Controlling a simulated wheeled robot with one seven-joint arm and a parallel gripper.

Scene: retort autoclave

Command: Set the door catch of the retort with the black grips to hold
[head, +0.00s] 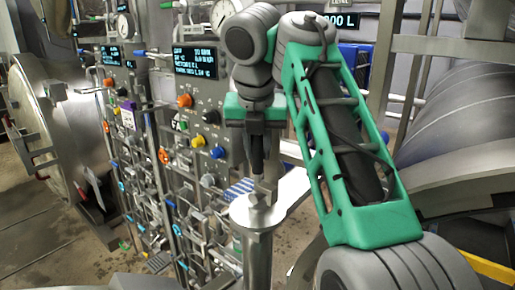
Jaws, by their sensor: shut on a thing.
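My gripper (264,172) points down in the middle of the head view, below the green and grey wrist. Its dark fingers are shut on a small metal piece (262,197) on top of a round-flanged steel post (257,216). I cannot tell for sure that this piece is the door catch, nor read its setting. A round steel retort door (42,125) stands at the far left, with dark and reddish grips (93,192) low beside it. A large ribbed retort body (455,125) is at the right, partly hidden by my arm.
A grey control panel (205,95) with coloured knobs and lit displays stands behind my gripper. Pipes and valves (160,205) fill the space below and left of it. A steel rail frame (440,46) is at the right. Floor shows at the lower left.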

